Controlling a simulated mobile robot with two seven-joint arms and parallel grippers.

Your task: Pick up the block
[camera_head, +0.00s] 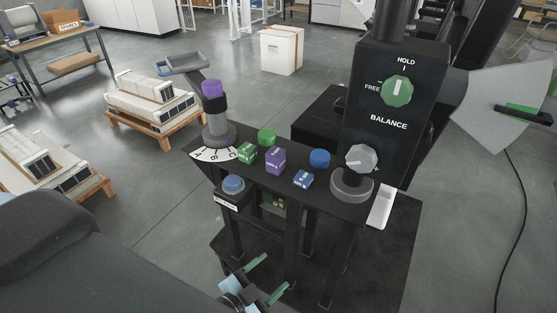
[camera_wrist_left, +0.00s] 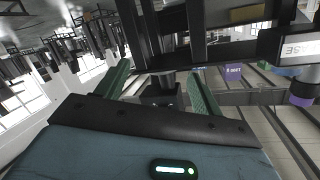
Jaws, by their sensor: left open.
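Three small blocks stand on a narrow black shelf (camera_head: 330,190): a green block (camera_head: 247,152), a purple block (camera_head: 275,161) and a blue block (camera_head: 303,179). The purple block also shows in the left wrist view (camera_wrist_left: 233,72). My left gripper (camera_head: 267,278) is open and empty, low in front of the shelf and apart from the blocks. In the left wrist view its green fingers (camera_wrist_left: 158,88) are spread wide, with dark frame parts beyond them. My right gripper is not in view.
A green cylinder (camera_head: 267,136) and a blue cylinder (camera_head: 320,158) stand behind the blocks. A purple-topped lever (camera_head: 212,105) rises at the shelf's left end. A black BALANCE box (camera_head: 390,140) stands at the right. A blue button (camera_head: 233,184) sits at the front left.

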